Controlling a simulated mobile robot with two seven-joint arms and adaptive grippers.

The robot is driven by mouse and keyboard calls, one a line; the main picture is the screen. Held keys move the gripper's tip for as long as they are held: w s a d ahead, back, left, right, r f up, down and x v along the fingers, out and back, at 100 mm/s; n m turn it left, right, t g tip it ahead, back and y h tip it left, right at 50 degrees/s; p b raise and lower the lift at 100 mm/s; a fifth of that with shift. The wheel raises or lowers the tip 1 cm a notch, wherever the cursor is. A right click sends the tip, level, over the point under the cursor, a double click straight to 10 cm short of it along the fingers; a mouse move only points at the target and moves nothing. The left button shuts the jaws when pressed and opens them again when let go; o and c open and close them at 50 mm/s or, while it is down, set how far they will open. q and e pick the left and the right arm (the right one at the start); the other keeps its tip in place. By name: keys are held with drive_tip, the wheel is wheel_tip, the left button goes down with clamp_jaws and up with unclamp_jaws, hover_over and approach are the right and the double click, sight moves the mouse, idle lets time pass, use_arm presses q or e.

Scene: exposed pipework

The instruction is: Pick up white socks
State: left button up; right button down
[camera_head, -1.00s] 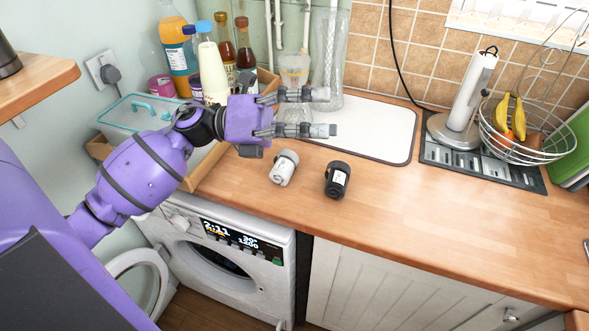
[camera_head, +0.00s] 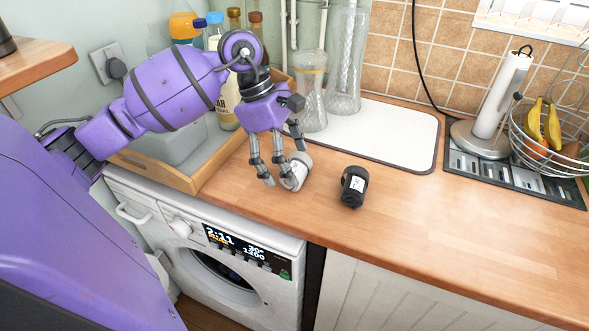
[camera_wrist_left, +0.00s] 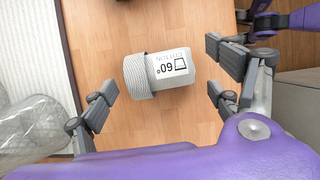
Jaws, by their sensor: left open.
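The white socks (camera_head: 295,171), a pale rolled bundle with a ribbed cuff, lie on the wooden worktop. In the left wrist view the socks (camera_wrist_left: 165,72) carry a white label reading 60° cotton. My left gripper (camera_head: 280,178) points down at the socks, its fingers partly hiding them in the head view. In the left wrist view the gripper (camera_wrist_left: 165,98) is open, with fingers on both sides of the socks and gaps between. My right gripper is not in view.
Black rolled socks (camera_head: 353,186) lie to the right on the worktop. A white mat (camera_head: 400,135) with glass vases (camera_head: 346,75) is behind. A wooden tray (camera_head: 165,177) with bottles stands left. The front right worktop is clear.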

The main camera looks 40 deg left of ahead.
use_arm(q)
drive_tip(key=shift+x, duration=0.85)
drive_tip(key=shift+c, duration=0.5)
drive_tip(key=c, duration=1.1)
drive_tip(key=shift+c, duration=0.2)
drive_tip(key=shift+r, duration=0.15)
